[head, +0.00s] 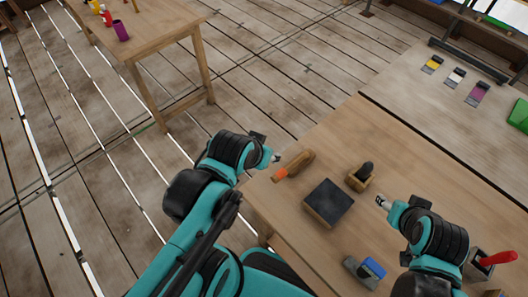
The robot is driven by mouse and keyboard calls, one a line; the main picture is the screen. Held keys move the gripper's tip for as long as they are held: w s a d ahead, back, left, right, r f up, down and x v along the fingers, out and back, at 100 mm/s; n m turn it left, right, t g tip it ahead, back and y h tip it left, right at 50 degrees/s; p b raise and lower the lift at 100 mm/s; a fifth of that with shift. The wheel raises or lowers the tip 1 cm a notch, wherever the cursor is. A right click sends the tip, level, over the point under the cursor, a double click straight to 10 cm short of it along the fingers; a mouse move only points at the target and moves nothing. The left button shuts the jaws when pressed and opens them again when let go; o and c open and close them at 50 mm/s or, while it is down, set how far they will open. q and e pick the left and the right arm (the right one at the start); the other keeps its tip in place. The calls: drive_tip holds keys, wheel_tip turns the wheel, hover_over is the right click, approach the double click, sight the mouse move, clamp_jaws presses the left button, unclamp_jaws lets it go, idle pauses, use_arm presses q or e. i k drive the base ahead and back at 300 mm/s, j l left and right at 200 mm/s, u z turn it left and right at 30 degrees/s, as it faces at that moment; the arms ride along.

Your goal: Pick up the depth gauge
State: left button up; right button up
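No object is plainly recognisable as a depth gauge at this size. On the wooden table (415,185) lie a wooden tool with an orange end (293,166), a dark square block with a wooden edge (328,202), and a small wooden piece with a black knob (361,177). A grey and blue item (365,270) lies at the near edge. My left gripper (277,156) is just left of the orange-ended tool, above the table's left edge. My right gripper (381,202) is between the dark block and my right arm. Both fingertips are too small to read.
A box with a red handle (497,258) stands at the lower right, beside my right arm. A pale worktop (425,95) behind holds several scrapers or brushes and a green item (519,115). Another wooden table (150,35) stands far left. Plank floor lies between.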

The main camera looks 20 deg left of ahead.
sight(368, 272)
drive_tip(key=k+l+z, duration=0.15)
drive_tip(key=z, duration=0.2)
drive_tip(key=k+l+z, duration=0.2)
drive_tip(key=k+z, duration=0.2)
drive_tip(key=i, duration=0.05)
